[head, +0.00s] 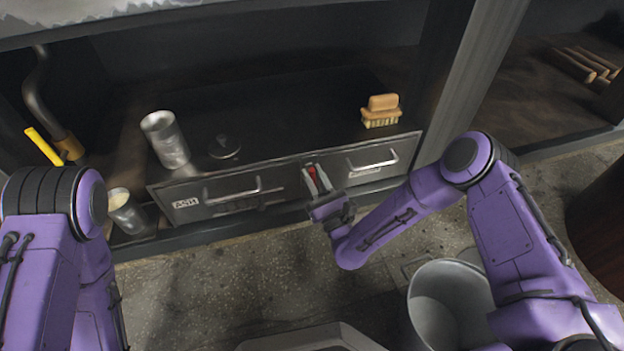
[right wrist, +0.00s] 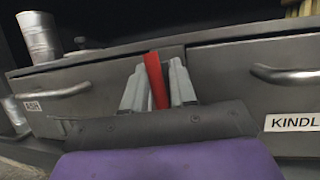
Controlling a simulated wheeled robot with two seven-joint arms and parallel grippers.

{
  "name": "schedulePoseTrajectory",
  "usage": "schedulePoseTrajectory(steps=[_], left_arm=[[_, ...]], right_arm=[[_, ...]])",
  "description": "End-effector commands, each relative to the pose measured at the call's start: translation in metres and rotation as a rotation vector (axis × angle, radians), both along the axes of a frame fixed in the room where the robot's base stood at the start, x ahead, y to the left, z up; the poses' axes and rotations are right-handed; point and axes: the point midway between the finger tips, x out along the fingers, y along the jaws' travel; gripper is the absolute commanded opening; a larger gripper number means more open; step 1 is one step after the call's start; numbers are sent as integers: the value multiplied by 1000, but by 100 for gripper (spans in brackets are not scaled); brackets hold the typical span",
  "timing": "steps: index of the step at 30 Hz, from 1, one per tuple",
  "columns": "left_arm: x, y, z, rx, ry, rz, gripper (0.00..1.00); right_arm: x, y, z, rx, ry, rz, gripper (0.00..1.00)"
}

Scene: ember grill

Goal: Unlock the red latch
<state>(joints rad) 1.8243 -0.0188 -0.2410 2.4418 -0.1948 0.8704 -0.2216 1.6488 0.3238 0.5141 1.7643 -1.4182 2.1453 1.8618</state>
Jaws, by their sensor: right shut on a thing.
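The red latch (head: 312,171) sits on the drawer front between the ash drawer (head: 218,199) and the kindling drawer (head: 362,172). In the right wrist view the red latch (right wrist: 156,80) stands nearly upright, tilted a little. My right gripper (head: 317,181) is at the latch, with its fingers on both sides and shut on it. The fingers also show around the latch in the right wrist view (right wrist: 158,86). The latch's lower part is hidden by the gripper. My left arm is at the left edge of the head view, and its gripper is not seen.
A metal canister (head: 166,140), a small lid (head: 224,147) and a brush (head: 381,111) stand on the surface above the drawers. A cup (head: 126,211) is at the left and a metal bucket (head: 447,300) on the floor at the lower right. Both drawers look closed.

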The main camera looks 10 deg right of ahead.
Motion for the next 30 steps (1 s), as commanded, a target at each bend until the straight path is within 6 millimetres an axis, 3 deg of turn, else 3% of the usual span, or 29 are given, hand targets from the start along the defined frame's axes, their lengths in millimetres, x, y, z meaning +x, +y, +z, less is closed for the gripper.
schedulePoseTrajectory(steps=[17, 18, 19, 30], left_arm=[[3, 2, -2, 7, -16, -3, 43], [3, 2, -2, 7, -16, -3, 43], [3, 2, -2, 7, -16, -3, 43], [1, 0, 1, 1, -3, -2, 43]], right_arm=[[-2, 3, -1, 34, 7, 12, 0], [-2, 3, -1, 34, 7, 12, 29], [-2, 2, -1, 34, 7, 12, 39], [-7, -3, -2, 34, 5, 2, 41]])
